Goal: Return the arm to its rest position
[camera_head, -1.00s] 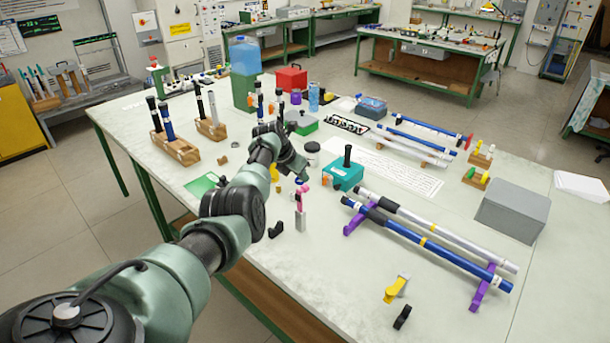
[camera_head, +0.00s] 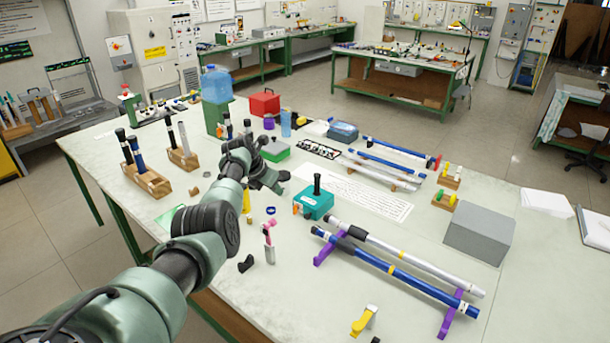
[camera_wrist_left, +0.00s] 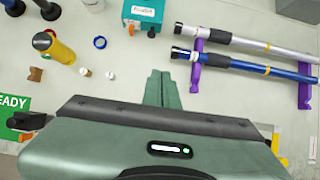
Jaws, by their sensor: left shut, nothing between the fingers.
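My left arm reaches in from the lower left of the head view, bent over the table (camera_head: 95,165). My left gripper (camera_head: 279,183) hangs above the table, left of a teal box (camera_head: 317,203). The left wrist view shows its two fingers (camera_wrist_left: 158,88) side by side, shut with nothing between them. Below them in that view is bare white tabletop. My right gripper is in neither view.
Two rods, a blue one (camera_head: 400,273) and a silver one (camera_head: 410,260), lie on purple supports to the right. Wooden holders (camera_head: 148,182) with upright tools stand left. A grey box (camera_head: 480,235) sits right. A yellow bottle (camera_wrist_left: 60,50) stands near the gripper.

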